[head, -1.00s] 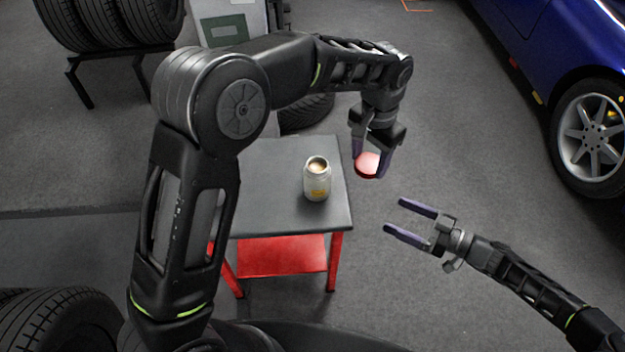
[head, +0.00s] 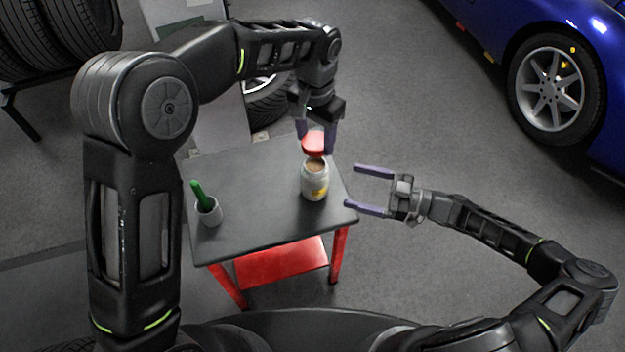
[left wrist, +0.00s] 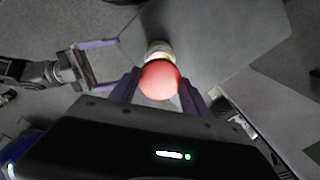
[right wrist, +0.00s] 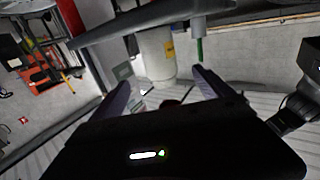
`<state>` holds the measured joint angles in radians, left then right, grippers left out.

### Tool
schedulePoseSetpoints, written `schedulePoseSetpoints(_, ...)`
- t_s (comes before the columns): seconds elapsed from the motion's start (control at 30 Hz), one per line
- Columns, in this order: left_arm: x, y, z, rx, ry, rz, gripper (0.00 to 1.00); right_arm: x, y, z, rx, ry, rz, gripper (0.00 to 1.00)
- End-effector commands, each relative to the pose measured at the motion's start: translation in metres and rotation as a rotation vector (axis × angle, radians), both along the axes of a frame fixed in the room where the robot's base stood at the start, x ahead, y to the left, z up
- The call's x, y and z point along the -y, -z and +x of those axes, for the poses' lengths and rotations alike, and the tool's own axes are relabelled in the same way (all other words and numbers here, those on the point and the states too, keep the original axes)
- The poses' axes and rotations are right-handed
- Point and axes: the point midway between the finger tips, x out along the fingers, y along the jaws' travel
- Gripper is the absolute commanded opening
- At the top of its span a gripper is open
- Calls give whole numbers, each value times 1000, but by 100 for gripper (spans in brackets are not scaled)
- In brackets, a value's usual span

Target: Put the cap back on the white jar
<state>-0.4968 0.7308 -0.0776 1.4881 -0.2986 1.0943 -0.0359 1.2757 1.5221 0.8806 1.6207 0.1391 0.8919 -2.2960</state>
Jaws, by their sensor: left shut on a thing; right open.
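The white jar (head: 314,184) stands upright and uncapped on the dark table, its brownish contents showing at the mouth. It has a yellow label patch. My left gripper (head: 316,141) is shut on the red cap (head: 314,146), holding it just above and behind the jar's mouth in the head view. In the left wrist view the cap (left wrist: 159,80) covers part of the jar (left wrist: 158,48). My right gripper (head: 353,187) is open and empty, right of the jar at the table's edge, its fingers towards the jar. The right wrist view shows the jar (right wrist: 158,58) inverted, ahead of the fingers.
The dark tabletop (head: 262,205) has a small pale cup (head: 208,213) with a green-handled thing (head: 199,194) at its left. A red lower shelf (head: 281,262) is below. Tyres (head: 60,40) stand at upper left, a blue car (head: 590,60) at upper right. The tabletop's middle is clear.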

Motion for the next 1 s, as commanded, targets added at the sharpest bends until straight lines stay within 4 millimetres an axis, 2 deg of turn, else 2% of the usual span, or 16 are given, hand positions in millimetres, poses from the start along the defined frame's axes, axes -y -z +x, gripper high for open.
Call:
schedulePoseSetpoints(0.27,0,0,0,0,0,0,12,-21,0,5,1,-3,2,90)
schedulePoseSetpoints(0.6,0,0,0,0,0,0,12,-78,0,21,0,-4,2,90)
schedulePoseSetpoints(0.8,0,0,0,0,0,0,12,-104,0,29,-1,-2,1,90)
schedulePoseSetpoints(1.0,0,0,0,0,0,0,12,-115,0,32,-1,-1,0,90)
